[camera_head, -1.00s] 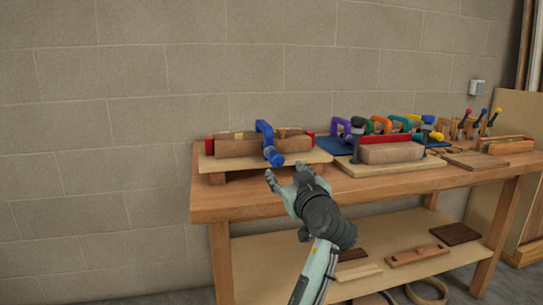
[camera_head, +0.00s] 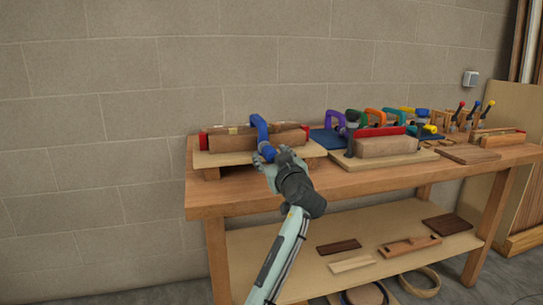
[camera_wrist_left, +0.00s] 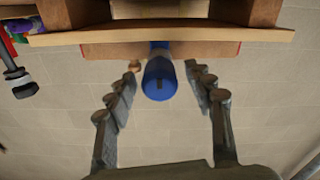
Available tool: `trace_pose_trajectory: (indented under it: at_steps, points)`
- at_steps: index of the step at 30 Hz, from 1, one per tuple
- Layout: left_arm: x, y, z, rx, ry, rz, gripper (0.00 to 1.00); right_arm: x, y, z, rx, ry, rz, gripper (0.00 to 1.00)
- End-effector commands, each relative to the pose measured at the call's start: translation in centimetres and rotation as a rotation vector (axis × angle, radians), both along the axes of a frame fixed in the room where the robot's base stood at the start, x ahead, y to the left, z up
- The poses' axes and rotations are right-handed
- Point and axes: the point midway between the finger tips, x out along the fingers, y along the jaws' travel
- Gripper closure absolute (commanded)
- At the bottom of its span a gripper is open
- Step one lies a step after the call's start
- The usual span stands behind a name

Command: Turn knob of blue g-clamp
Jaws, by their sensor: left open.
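The blue g-clamp (camera_head: 260,130) sits over a wooden block assembly (camera_head: 230,143) with red ends at the left of the workbench. Its blue knob (camera_wrist_left: 159,78) points toward me in the left wrist view, between the two open fingers. My left gripper (camera_head: 268,160) is at the knob in the head view and partly hides it. In the left wrist view my left gripper (camera_wrist_left: 163,90) is open, with a finger on each side of the knob and a gap to both. My right gripper is in neither view.
The workbench (camera_head: 350,183) has a second block on a board (camera_head: 388,146) to the right. Several coloured clamps (camera_head: 380,118) and tools stand behind it. A lower shelf (camera_head: 300,255) holds wood pieces. A wall closes the back.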

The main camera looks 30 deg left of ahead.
Motion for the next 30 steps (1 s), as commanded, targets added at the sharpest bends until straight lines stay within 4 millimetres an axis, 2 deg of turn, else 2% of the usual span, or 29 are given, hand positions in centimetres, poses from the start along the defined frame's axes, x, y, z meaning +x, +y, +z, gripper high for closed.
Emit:
trace_pose_trajectory:
  at_steps: [2, 14, 24, 30]
  points:
    - [0.0, 0.0, 0.0, 0.0, 0.0, 0.0, 0.48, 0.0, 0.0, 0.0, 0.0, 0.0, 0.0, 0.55]
    - [0.0, -0.1, 0.0, 0.0, 0.001, 0.0, 0.97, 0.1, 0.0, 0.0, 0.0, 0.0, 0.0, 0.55]
    - [0.0, -0.1, -0.1, 0.035, 0.042, 0.0, 0.97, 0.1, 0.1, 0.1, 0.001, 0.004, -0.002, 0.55]
    - [0.0, -0.1, -0.1, 0.114, 0.134, 0.0, 0.97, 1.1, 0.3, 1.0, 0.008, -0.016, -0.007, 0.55]
